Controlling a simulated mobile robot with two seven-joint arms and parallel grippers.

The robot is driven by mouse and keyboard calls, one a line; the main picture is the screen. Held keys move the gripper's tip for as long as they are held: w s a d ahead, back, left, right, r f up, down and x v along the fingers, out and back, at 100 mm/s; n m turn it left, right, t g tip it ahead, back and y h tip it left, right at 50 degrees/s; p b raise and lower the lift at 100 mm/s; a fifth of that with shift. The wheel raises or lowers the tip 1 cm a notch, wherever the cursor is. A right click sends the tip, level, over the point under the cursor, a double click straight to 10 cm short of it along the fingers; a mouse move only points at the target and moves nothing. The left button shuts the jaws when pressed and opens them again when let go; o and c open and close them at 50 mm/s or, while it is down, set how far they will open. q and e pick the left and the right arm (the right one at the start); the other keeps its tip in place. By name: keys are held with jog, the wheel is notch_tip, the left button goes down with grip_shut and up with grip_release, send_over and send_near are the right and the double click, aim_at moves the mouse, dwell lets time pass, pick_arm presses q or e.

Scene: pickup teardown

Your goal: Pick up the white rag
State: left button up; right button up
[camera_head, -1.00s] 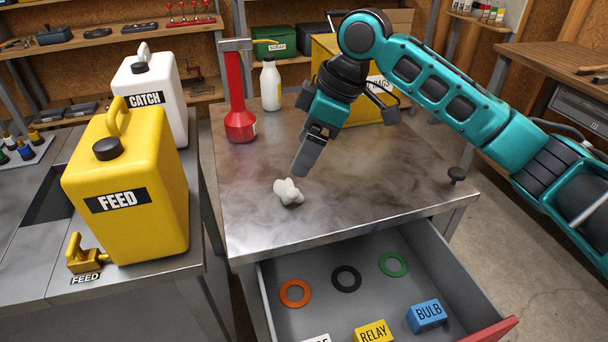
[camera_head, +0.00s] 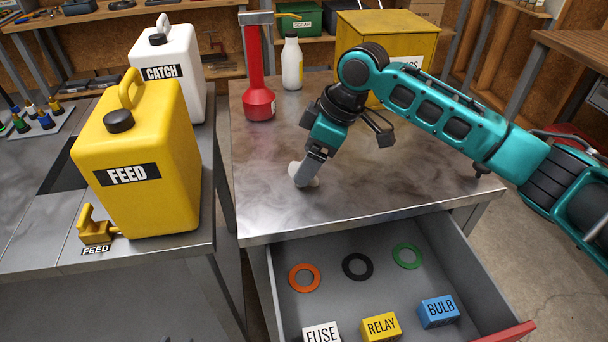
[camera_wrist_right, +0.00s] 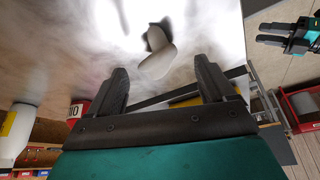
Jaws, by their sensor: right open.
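The white rag (camera_head: 294,169) is a small crumpled lump on the metal tabletop (camera_head: 400,185), near its front edge. In the head view my right gripper (camera_head: 306,178) reaches down to it from the right, and a finger hides most of it. In the right wrist view the rag (camera_wrist_right: 158,62) lies just ahead of and between the two black fingers of my right gripper (camera_wrist_right: 161,68). The fingers are apart and not closed on it. What looks like my left gripper (camera_wrist_right: 285,36) shows small at the top right of the wrist view, away from the rag.
A red bottle-shaped container (camera_head: 258,100), a white bottle (camera_head: 292,62) and a yellow bin (camera_head: 400,38) stand at the table's back. An open drawer (camera_head: 300,325) below the front edge holds rings and labelled blocks. Yellow FEED (camera_head: 165,205) and white CATCH (camera_head: 185,95) jugs stand left.

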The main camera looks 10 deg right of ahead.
jog(key=x, duration=0.3)
jog(key=shift+f, duration=0.25)
jog(key=c, duration=1.1)
jog(key=shift+r, duration=0.15)
jog(key=shift+c, duration=0.2)
